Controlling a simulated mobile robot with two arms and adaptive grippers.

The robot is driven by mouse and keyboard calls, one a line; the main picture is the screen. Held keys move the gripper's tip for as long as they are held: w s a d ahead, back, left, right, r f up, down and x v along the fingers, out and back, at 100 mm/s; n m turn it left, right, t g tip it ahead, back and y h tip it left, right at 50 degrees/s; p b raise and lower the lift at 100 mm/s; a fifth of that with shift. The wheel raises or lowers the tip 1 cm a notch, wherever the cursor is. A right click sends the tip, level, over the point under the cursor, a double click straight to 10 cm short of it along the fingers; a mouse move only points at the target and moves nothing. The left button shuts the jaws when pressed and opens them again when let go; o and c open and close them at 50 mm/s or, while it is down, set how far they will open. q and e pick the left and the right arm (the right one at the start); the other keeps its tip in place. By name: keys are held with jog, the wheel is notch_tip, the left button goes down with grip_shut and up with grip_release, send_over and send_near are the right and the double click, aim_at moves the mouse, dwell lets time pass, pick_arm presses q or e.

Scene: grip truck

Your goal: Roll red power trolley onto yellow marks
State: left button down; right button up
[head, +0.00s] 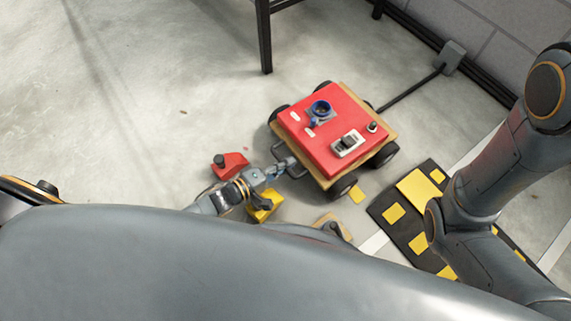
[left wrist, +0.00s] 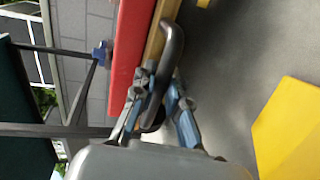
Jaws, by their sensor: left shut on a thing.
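The red power trolley (head: 323,153) stands on dark wheels on the concrete floor, with a red top, a wooden base board, a blue socket and a switch. Its dark handle (left wrist: 173,60) sticks out on the side facing my left arm. My left gripper (head: 277,172) is shut on this handle; in the left wrist view its blue-grey fingers (left wrist: 164,98) lie either side of the bar. Yellow marks (head: 393,212) lie on a black mat (head: 381,203) right of the trolley. A small yellow patch (head: 357,194) lies by its near wheel. My right gripper is not in view.
A red item (head: 230,164) and a yellow item (head: 266,207) are near my left gripper. A cable (head: 410,88) runs from behind the trolley to a wall box (head: 453,56). A dark table leg (head: 265,40) stands behind. Floor at left is clear.

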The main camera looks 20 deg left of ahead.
aim_at(298, 158)
pick_arm(q)
jog(key=x, duration=0.2)
jog(key=r+x, duration=0.1)
jog(key=x, duration=0.1)
jog(key=c, duration=1.4)
grip_release()
jog(key=shift+o, duration=0.2)
jog(key=shift+s+a, duration=0.1)
jog(key=v, duration=1.1)
jog(key=shift+s+a, duration=0.2)
jog(key=shift+s, duration=0.05)
